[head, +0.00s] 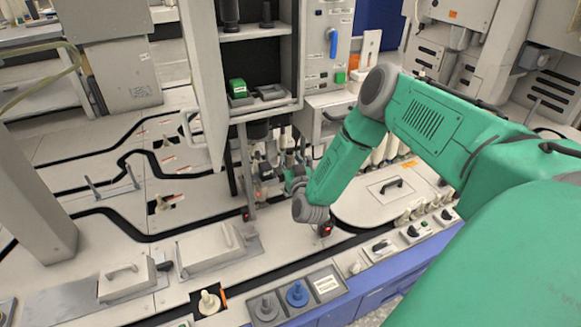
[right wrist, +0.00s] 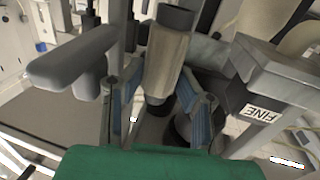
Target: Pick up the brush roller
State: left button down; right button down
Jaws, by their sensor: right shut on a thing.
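In the right wrist view, a beige cylinder with dark ends, which looks like the brush roller (right wrist: 166,62), stands between the two blue-padded fingers of my right gripper (right wrist: 160,98). The fingers are shut on it near its lower dark end. In the head view my right gripper (head: 291,178) reaches in under the tall grey cabinet, among dark and metal parts. The roller cannot be made out clearly there. My left gripper is not in view.
A grey handle-like bar (right wrist: 75,62) is close left of the fingers, and a box labelled FINE (right wrist: 262,112) is close on the right. The tall cabinet (head: 207,75) with an open door stands left of my arm. A round-edged cover plate (head: 372,212) lies right of the gripper.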

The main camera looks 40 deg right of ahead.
aim_at(290, 152)
notch_tip(290, 152, up, 5)
jog(key=shift+r+p, duration=0.15)
jog(key=shift+p, duration=0.8)
jog(key=p+v, duration=1)
jog(key=v, duration=0.8)
jog(key=shift+p, duration=0.3)
